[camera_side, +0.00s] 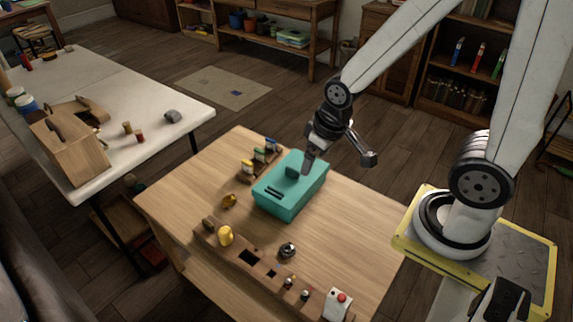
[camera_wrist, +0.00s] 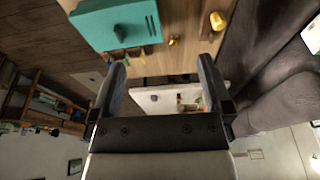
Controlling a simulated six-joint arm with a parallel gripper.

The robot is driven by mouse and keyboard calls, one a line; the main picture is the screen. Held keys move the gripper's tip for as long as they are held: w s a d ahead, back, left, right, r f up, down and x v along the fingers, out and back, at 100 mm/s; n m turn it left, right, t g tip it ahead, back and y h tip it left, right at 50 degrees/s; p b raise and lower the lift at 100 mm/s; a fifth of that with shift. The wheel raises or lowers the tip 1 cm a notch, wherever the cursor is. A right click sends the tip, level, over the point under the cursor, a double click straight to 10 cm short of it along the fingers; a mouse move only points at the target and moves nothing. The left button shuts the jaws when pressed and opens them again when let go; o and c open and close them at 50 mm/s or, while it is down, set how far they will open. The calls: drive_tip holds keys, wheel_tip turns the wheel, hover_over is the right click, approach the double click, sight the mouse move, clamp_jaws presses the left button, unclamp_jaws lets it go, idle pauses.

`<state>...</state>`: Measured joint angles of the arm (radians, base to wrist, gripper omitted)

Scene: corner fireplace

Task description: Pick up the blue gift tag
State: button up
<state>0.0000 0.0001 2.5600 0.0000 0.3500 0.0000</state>
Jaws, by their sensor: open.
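I cannot make out a blue gift tag for certain in either view. In the side view, my gripper (camera_side: 338,162) is open and empty, with its fingers spread. It hangs over the far right part of the wooden table, near a teal box (camera_side: 287,203). One finger overlaps the box in the picture, and I cannot tell how high it is above it. In the wrist view, my gripper (camera_wrist: 163,68) shows two parted fingers with nothing between them. The teal box also shows there at the upper left (camera_wrist: 105,20).
A rack of small bottles (camera_side: 260,158) stands behind the box. A wooden strip with cutouts (camera_side: 262,268) lies along the table's front, holding a yellow piece (camera_side: 226,236). A red-button box (camera_side: 337,303) is at the near corner. A white table (camera_side: 110,80) stands left.

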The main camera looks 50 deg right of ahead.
drive_tip(key=c, duration=0.5)
drive_tip(key=shift+w, duration=0.1)
